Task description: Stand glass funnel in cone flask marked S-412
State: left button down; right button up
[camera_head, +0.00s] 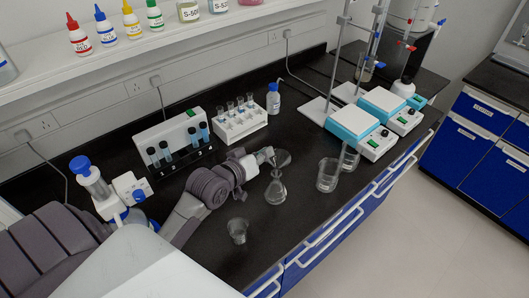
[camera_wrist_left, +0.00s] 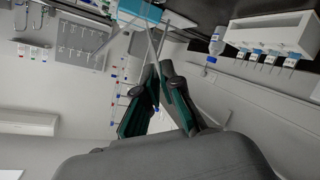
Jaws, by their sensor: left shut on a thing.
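The clear glass funnel (camera_head: 283,157) is in my left gripper (camera_head: 266,155), which is shut on it. The funnel is over the mouth of a clear cone flask (camera_head: 275,191) that stands upright on the black bench. I cannot tell whether the funnel's stem is inside the flask's neck or just above it. No S-412 mark can be read on the flask. In the left wrist view the two fingers (camera_wrist_left: 158,100) reach forward, with faint clear glass in front of them. My right gripper is not in view.
Two glass beakers (camera_head: 327,175) (camera_head: 349,157) stand right of the flask and a small beaker (camera_head: 238,230) stands nearer. Behind are a tube rack (camera_head: 239,124), a wash bottle (camera_head: 273,100) and a black vial holder (camera_head: 180,160). Hotplates (camera_head: 362,137) stand at the right.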

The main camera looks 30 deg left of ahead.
pick_arm(q)
jog(key=shift+f+b, duration=0.6)
jog(key=shift+f, duration=0.55)
jog(key=c, duration=1.2)
grip_release()
jog(key=shift+c, duration=0.2)
jog(key=shift+s, duration=0.1)
jog(key=v, duration=1.1)
jog(key=shift+s+r, duration=0.2)
jog(key=shift+s, duration=0.2)
